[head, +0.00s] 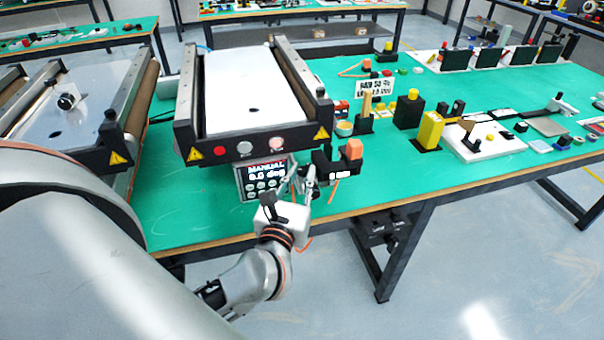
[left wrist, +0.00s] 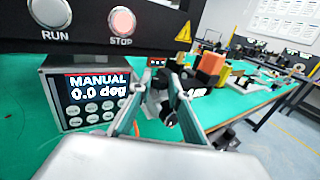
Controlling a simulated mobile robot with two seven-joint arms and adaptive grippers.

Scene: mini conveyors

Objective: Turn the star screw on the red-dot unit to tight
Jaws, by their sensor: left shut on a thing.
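The near conveyor unit (head: 184,141) has a red dot (head: 219,151) on its black front. Below it, a control box (head: 243,184) shows "MANUAL 0.0 deg"; its display is also in the left wrist view (left wrist: 98,86). My left gripper (head: 299,181) is just right of this box, under the unit's right front corner. In the left wrist view its fingers (left wrist: 160,92) are closed around a small dark part (left wrist: 168,113), apparently the star screw. Its star shape and marking are not clear, being mostly covered by the fingers. My right gripper is not in view.
A black bracket with an orange block (head: 352,149) stands close right of my left gripper. A second conveyor (head: 113,143) is at the left. Yellow and black fixtures (head: 429,130) stand farther right. An orange cable hangs near the table's front edge.

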